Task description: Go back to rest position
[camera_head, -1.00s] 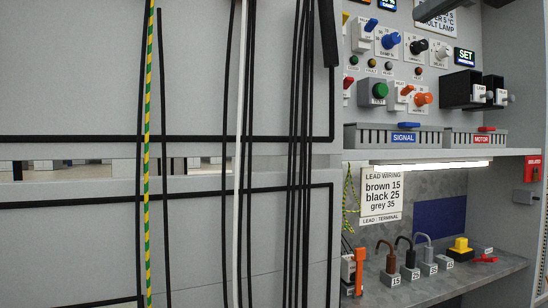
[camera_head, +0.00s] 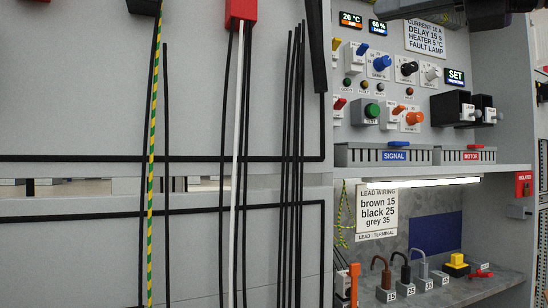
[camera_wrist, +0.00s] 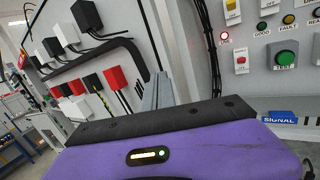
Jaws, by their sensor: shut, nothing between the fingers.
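My gripper (camera_wrist: 158,82) shows in the wrist view as narrow grey fingers beyond the dark edge of my purple wrist housing (camera_wrist: 190,150). The fingers are together and hold nothing. They are in front of the cabinet front, between the row of black and red blocks and the button panel. In the head view my dark arm part (camera_head: 455,12) crosses the top right, in front of the panel's upper edge; the fingers cannot be made out there.
The panel's knobs and green button (camera_head: 371,111) stand out at right. Below are the SIGNAL tray (camera_head: 380,155), MOTOR tray (camera_head: 470,155) and a shelf with several numbered lead blocks (camera_head: 410,288). Black cables (camera_head: 290,150) and a yellow-green cable (camera_head: 153,130) hang at left.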

